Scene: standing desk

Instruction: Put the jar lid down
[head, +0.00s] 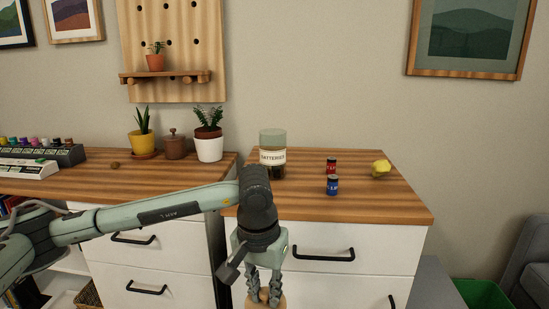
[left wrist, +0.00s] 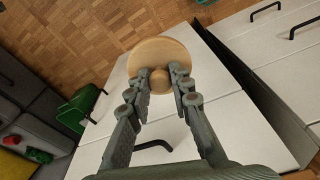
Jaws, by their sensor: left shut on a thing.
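The jar lid (left wrist: 157,54) is a round wooden disc with a knob. In the left wrist view my left gripper (left wrist: 160,82) is shut on the lid's knob. In the head view my left gripper (head: 265,298) points down in front of the drawers, with part of the lid (head: 268,304) at the bottom edge. The glass jar labelled BATTERIES (head: 272,156) stands upright on the wooden desk top (head: 370,207), behind my left wrist. The jar's lower left side is partly hidden by my arm. My right gripper is not in view.
A red battery (head: 331,166), a blue battery (head: 332,185) and a yellow crumpled thing (head: 380,168) lie right of the jar. The desk's front right area is clear. Potted plants (head: 208,146) stand at the left. White drawers (head: 350,275) with black handles are below.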

